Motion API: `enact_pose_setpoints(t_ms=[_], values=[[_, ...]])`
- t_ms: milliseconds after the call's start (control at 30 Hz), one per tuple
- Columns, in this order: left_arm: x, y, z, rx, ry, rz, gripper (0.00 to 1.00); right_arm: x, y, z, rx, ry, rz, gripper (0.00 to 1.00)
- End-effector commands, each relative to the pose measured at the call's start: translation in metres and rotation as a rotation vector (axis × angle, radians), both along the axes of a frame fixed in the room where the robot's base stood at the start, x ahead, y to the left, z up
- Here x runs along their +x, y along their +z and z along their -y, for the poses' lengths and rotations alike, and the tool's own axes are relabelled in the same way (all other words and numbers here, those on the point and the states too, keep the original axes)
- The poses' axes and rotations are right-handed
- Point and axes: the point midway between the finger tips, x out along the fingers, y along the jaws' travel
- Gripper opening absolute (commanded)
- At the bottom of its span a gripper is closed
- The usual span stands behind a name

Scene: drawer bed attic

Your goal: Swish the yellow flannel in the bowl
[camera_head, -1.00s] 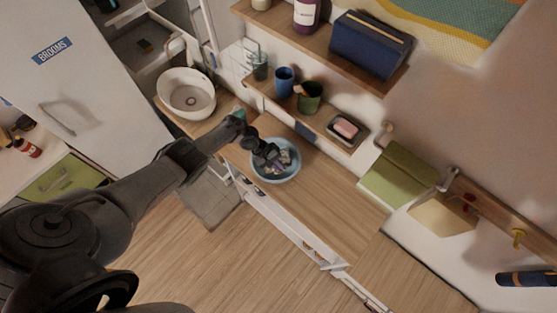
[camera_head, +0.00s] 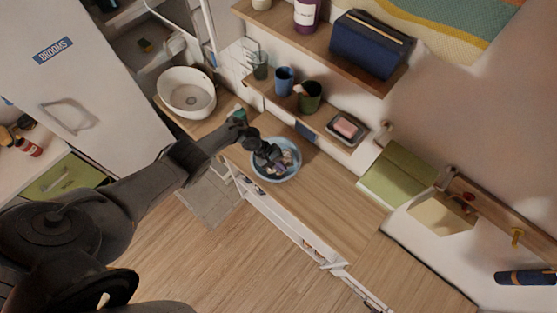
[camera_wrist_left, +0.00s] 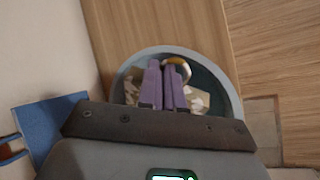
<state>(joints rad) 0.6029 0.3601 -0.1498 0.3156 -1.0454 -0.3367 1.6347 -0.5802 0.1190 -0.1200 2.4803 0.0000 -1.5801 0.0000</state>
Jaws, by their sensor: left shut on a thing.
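The round pale blue bowl (camera_head: 262,177) stands on the wooden counter. My left gripper (camera_head: 279,162) reaches down into it. In the left wrist view the purple fingers of the left gripper (camera_wrist_left: 165,72) are close together inside the bowl (camera_wrist_left: 217,82), shut on the flannel. The flannel (camera_wrist_left: 197,100) shows as crumpled pale yellowish patches on both sides of the fingers. The part between the fingers is hidden. In the head view my gripper covers much of the bowl's inside. My right gripper is not in view.
A white basin (camera_head: 187,93) stands left of the bowl. A shelf behind holds a blue cup (camera_head: 284,78), a green cup (camera_head: 311,97) and a soap dish with pink soap (camera_head: 346,127). The counter (camera_head: 335,195) right of the bowl is clear.

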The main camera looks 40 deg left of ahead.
Motion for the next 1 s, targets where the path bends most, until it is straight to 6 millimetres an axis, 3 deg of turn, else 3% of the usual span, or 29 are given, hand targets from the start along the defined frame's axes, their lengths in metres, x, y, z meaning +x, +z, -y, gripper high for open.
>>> enact_pose_setpoints(t_ms=[300,667,1000], values=[[0.000,-0.001,-0.027,0.000,0.000,0.000,0.00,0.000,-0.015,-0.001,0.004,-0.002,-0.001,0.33],[0.000,0.001,-0.008,-0.002,-0.001,-0.001,0.00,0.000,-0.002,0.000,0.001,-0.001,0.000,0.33],[0.000,0.000,-0.008,-0.001,0.000,0.001,0.00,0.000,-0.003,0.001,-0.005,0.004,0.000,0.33]])
